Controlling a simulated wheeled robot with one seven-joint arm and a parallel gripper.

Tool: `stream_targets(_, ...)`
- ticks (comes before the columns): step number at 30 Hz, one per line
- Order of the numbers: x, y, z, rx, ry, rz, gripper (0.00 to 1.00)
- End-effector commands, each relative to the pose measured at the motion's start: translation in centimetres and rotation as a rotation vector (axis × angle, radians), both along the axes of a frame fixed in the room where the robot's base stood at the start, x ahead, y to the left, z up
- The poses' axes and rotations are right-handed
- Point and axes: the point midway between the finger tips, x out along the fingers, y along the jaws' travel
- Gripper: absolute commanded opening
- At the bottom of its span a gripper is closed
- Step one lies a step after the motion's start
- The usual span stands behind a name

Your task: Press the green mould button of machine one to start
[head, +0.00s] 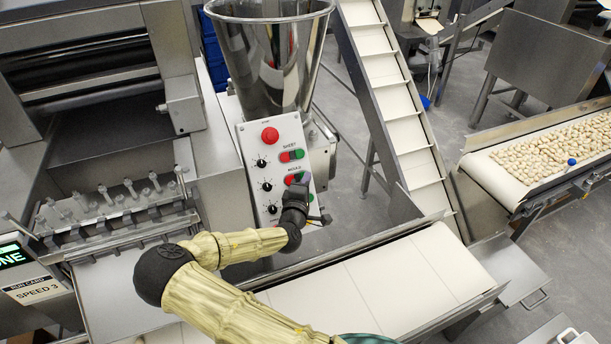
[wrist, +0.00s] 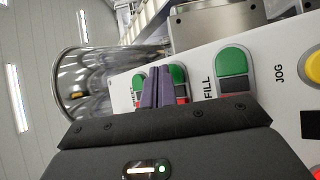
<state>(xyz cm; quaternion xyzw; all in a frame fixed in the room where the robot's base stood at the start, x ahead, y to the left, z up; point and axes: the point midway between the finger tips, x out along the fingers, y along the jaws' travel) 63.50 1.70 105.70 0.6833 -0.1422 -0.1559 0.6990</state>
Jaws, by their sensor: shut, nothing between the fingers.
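The control panel (head: 250,160) of the machine has rows of paired red and green buttons labelled SHEET, MOULD and FILL. In the wrist view, the green mould button (wrist: 178,73) shows just right of my fingertips and is partly hidden by them. My gripper (wrist: 158,72) is shut and empty, its dark fingers pointing at the panel between the green sheet button (wrist: 139,82) and the green mould button. In the head view, my gripper (head: 300,184) is over the mould row and covers part of it. I cannot tell whether the fingertips touch the panel.
The green fill button (wrist: 231,62) and yellow jog button (wrist: 313,66) lie further right in the wrist view. A red stop button (head: 270,135) tops the panel, with black knobs along its left. A steel hopper (head: 272,60) stands behind. A white conveyor (head: 385,285) runs below.

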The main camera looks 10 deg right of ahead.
Motion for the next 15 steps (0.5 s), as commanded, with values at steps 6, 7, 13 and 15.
stream_targets(6, -0.61, -0.11, 0.42, 0.001, 0.0, 0.0, 0.0)
stream_targets(7, -0.62, -0.12, 0.41, 0.001, 0.0, 0.0, 0.0)
stream_targets(13, -0.62, -0.13, 0.39, 0.001, 0.0, -0.001, 0.0)
stream_targets(15, -0.73, -0.15, 0.5, 0.001, 0.0, -0.001, 0.0)
